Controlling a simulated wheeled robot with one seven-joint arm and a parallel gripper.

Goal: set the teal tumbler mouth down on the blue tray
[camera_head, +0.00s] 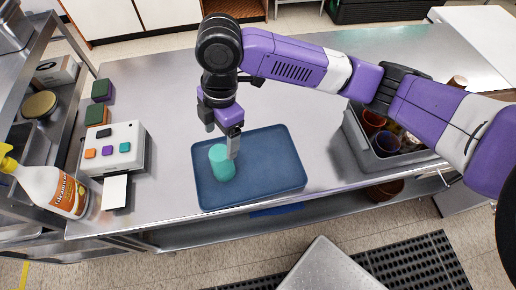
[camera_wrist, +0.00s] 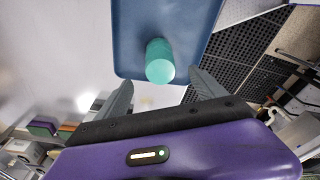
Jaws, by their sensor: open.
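The teal tumbler (camera_head: 221,164) stands upright on the left part of the blue tray (camera_head: 270,165). Its upper end looks flat and closed, so it appears mouth down. In the wrist view the tumbler (camera_wrist: 159,62) shows its pale closed end toward me, on the tray (camera_wrist: 190,30). My gripper (camera_head: 222,142) is open just above and beside the tumbler; one finger overlaps its edge in the head view. In the wrist view the open fingers (camera_wrist: 162,80) lie either side of its near end, with gaps and nothing held. The tumbler's rim against the tray is hidden.
A grey bin (camera_head: 370,150) with several cups stands right of the tray. At left are a white box with coloured buttons (camera_head: 112,148), a spray bottle (camera_head: 52,188) and a white card (camera_head: 115,192). The steel counter (camera_head: 150,90) behind the tray is clear.

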